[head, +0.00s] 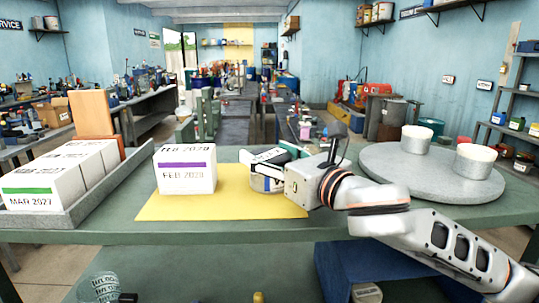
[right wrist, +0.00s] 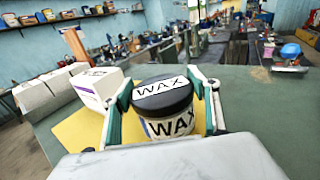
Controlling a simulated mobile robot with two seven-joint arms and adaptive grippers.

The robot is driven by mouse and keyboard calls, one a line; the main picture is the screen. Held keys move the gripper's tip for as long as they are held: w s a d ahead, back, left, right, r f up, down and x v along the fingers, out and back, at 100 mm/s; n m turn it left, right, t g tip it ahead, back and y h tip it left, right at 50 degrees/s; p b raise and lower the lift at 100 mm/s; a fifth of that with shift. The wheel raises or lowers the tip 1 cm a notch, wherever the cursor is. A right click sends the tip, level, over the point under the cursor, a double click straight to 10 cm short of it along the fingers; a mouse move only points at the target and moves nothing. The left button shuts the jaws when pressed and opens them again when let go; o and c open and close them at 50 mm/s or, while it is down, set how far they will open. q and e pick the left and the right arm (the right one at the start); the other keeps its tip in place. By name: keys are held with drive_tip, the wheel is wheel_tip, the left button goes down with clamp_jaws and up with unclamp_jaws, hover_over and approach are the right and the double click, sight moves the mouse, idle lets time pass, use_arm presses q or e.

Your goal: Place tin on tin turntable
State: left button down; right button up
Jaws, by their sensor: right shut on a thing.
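A wax tin (right wrist: 170,123) with a black lid and a white label reading WAX is between the fingers of my right gripper (head: 268,163). The gripper is shut on it, with one green finger on each side in the right wrist view. In the head view only part of the tin (head: 263,183) shows, upright over the right part of the yellow mat (head: 235,203); I cannot tell whether it touches the mat. The round grey turntable (head: 388,178) lies on the bench to the right. My left gripper is not in view.
Two pale-topped grey tins (head: 474,162) (head: 416,139) stand on the turntable's back and right; its front left is bare. A white box (head: 186,169) marked FEB 2028 stands on the mat left of my gripper. A grey tray (head: 95,188) holds white boxes marked MAR 2027.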

idle(0.3)
drive_tip(key=o, duration=1.4)
drive_tip(key=shift+f, duration=0.1)
drive_tip(key=shift+o, duration=0.2)
drive_tip(key=shift+s+r, duration=0.1)
drive_tip(key=shift+r, duration=0.1)
drive_tip(key=v, duration=1)
drive_tip(key=shift+b, duration=0.4)
drive_tip(key=s+d+b, duration=0.1)
drive_tip(key=b, duration=0.7)
drive_tip(key=shift+b, duration=0.3)
use_arm(q)
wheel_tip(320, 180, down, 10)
drive_tip(key=b, duration=0.1)
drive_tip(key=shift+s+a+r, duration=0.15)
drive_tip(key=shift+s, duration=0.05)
use_arm(e)
drive_tip(key=shift+o, duration=0.6)
drive_tip(key=shift+s+f, duration=0.1)
drive_tip(key=shift+s, duration=0.15)
